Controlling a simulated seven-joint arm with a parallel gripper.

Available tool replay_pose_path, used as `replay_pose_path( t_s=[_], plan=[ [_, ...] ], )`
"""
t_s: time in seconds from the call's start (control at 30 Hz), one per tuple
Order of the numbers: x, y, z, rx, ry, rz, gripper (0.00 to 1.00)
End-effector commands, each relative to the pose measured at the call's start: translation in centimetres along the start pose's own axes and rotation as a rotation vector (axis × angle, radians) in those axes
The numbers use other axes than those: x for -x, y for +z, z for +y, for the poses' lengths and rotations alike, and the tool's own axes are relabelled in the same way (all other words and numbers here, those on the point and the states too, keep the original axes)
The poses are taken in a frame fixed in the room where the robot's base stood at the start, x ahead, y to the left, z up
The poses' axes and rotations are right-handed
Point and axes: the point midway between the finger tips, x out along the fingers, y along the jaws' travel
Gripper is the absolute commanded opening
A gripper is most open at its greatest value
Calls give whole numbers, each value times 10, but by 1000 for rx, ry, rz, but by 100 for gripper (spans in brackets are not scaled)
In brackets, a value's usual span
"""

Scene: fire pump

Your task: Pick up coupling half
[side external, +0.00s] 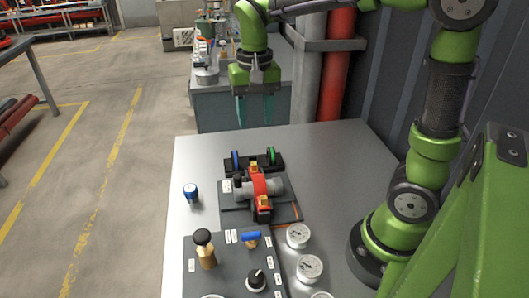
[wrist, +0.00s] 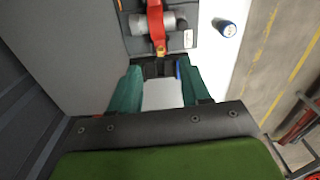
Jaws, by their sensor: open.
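A red curved piece (side external: 259,184) with yellow parts sits across a grey cylinder (side external: 275,187) on a dark base plate. It also shows in the wrist view (wrist: 155,25). Behind it stands a black holder (side external: 262,163) with a blue disc (side external: 235,160) and a green disc (side external: 272,156) upright at its ends. I cannot tell for certain which of these is the coupling half. My gripper (side external: 254,115) hangs above and behind the holder, fingers pointing down, open and empty. In the wrist view my gripper (wrist: 158,75) partly hides the holder (wrist: 152,68).
A small blue-and-white canister (side external: 190,193) stands left of the base plate. A panel (side external: 225,265) with knobs is in front, and round gauges (side external: 298,236) stand at right. The grey tabletop (side external: 330,160) is clear at back right. Red pipes (side external: 334,70) rise behind.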

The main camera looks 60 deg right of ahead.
Motion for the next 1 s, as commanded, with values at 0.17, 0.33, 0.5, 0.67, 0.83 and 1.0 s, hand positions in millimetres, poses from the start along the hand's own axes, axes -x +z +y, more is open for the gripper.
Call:
replay_pose_path(
  t_s=[0.17,0.33,0.5,0.67,0.83,1.0],
  plan=[
    [-13,4,4,-47,16,-18,47],
    [-50,5,4,-44,16,-19,47],
    [-86,7,5,-44,15,-20,47],
    [-108,6,4,-44,12,-17,47],
    [-118,7,5,-44,11,-16,47],
    [-142,10,6,-43,14,-19,47]
  ],
)
